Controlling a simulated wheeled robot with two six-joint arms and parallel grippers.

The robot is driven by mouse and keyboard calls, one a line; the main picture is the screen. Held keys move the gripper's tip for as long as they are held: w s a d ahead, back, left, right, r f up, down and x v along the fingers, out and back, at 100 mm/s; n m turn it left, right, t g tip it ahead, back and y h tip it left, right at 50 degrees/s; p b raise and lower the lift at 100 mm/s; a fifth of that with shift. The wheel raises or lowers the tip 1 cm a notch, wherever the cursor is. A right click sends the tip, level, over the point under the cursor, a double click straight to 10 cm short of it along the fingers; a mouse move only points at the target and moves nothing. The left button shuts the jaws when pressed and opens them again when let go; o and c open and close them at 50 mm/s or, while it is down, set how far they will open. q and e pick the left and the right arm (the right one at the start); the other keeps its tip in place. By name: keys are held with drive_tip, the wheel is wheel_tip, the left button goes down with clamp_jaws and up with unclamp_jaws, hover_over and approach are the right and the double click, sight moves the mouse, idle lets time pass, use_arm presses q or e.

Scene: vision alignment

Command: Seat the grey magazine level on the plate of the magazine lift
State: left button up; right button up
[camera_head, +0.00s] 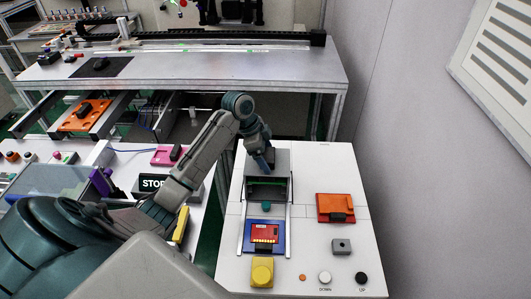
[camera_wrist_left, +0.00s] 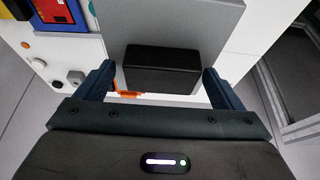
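The grey magazine (camera_wrist_left: 178,22) shows in the left wrist view as a flat grey panel with a black handle block (camera_wrist_left: 162,70). In the head view a grey panel (camera_head: 278,159) stands at the back of the magazine lift (camera_head: 289,205), partly behind my gripper. My left gripper (camera_head: 262,163) is over this panel. In the wrist view its two fingers (camera_wrist_left: 160,88) are apart, one on each side of the black block, with visible gaps. The lift's plate under the magazine is hidden, and I cannot tell whether the magazine sits level. My right gripper is not in view.
A blue holder with a red card (camera_head: 264,233) and a yellow block (camera_head: 262,272) stand in front of the lift. An orange magazine (camera_head: 335,206), a grey block (camera_head: 341,246) and DOWN (camera_head: 325,277) and UP (camera_head: 361,278) knobs are to the right. A pink piece (camera_head: 163,156) lies left.

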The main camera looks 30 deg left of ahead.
use_arm(q)
drive_tip(key=shift+r, duration=0.1)
drive_tip(key=shift+a+r, duration=0.15)
drive_tip(key=shift+r, duration=0.15)
drive_tip(key=b+v, duration=0.3)
drive_tip(key=v, duration=0.8)
drive_tip(key=shift+r, duration=0.15)
drive_tip(key=shift+s, duration=0.1)
